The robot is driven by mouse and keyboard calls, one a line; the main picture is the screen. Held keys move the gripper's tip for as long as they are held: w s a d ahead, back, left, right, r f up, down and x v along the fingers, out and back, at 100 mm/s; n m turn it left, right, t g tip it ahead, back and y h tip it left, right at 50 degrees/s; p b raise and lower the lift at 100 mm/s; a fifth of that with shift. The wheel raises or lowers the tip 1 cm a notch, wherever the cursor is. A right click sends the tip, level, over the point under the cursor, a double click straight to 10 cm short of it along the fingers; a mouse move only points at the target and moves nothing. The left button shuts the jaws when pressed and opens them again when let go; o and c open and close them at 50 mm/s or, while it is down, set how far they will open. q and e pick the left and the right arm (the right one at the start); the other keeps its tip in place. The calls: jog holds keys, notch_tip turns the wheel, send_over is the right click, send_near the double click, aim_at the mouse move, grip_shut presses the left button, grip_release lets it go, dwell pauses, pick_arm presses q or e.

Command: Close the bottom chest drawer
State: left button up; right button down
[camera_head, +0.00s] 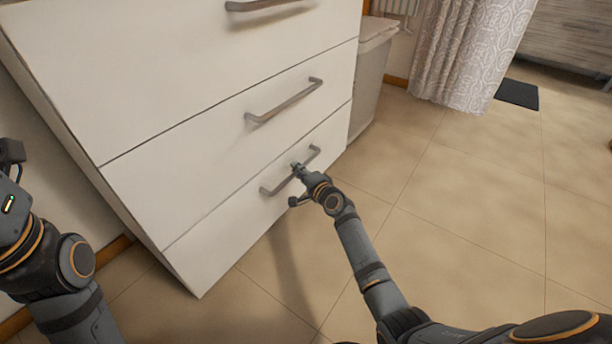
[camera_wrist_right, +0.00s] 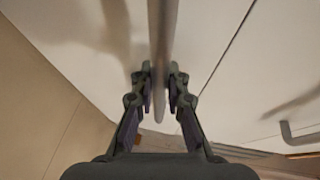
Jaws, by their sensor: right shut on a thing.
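The white chest has a bottom drawer (camera_head: 225,238) whose front looks flush, or nearly flush, with the drawer above. Its grey bar handle (camera_head: 272,190) runs along the front. My right gripper (camera_head: 298,170) is at this handle, near its middle. In the right wrist view the handle (camera_wrist_right: 161,35) runs between the two fingers of the right gripper (camera_wrist_right: 159,85), which is shut on it. My left arm shows at the left edge of the head view, but its fingers are not in view.
The middle drawer (camera_head: 215,145) and the top drawer (camera_head: 170,60) look shut. A pale bin (camera_head: 370,80) stands beside the chest. A patterned curtain (camera_head: 470,50) and a dark mat (camera_head: 517,94) are farther back. The tiled floor (camera_head: 460,200) at right is clear.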

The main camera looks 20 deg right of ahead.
jog(key=shift+w+a, duration=0.2)
jog(key=shift+w, duration=0.1)
jog(key=c, duration=1.3)
grip_release()
jog(key=shift+a, duration=0.1)
jog(key=shift+c, duration=0.2)
jog(key=shift+s, duration=0.2)
jog(key=v, duration=1.1)
jog(key=shift+s, duration=0.25)
